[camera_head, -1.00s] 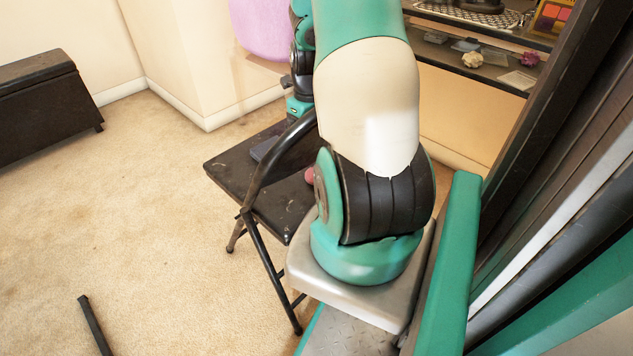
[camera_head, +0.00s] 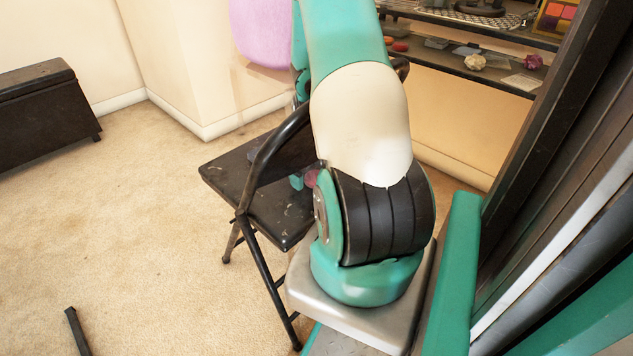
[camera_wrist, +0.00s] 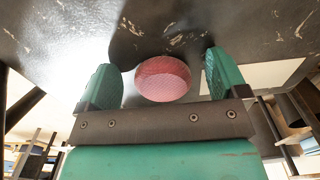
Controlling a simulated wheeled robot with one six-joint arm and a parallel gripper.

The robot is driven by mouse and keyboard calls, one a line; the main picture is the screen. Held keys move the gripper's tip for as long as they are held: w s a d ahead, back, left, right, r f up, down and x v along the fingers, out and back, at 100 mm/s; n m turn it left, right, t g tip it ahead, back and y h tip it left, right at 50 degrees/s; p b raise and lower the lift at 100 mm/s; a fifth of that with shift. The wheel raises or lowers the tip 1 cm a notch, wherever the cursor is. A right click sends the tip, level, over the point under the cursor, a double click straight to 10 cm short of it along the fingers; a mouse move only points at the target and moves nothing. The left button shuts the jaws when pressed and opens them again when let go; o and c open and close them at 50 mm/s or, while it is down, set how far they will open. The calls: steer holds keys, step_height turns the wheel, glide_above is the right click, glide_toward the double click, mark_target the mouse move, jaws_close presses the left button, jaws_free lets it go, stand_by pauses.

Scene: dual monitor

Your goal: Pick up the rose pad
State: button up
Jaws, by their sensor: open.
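The rose pad (camera_wrist: 163,80) is a round, pinkish-red disc on the dark, scuffed seat of a folding chair (camera_head: 226,172). A small part of the pad (camera_head: 311,178) shows in the head view beside my arm; the rest is hidden. In the wrist view my gripper (camera_wrist: 160,68) is open, with one teal finger left of the pad and the other right of it. Whether the fingers are level with the pad is hard to tell. In the head view my arm hides most of the gripper.
The chair's curved back frame (camera_head: 262,165) rises close to my arm. A dark shelf (camera_head: 455,62) with small objects stands along the back wall. A dark bench (camera_head: 45,115) is at the left. Carpet (camera_head: 130,215) between is mostly clear.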

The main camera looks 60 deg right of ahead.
steer(key=c, duration=1)
steer(key=shift+r, duration=0.1)
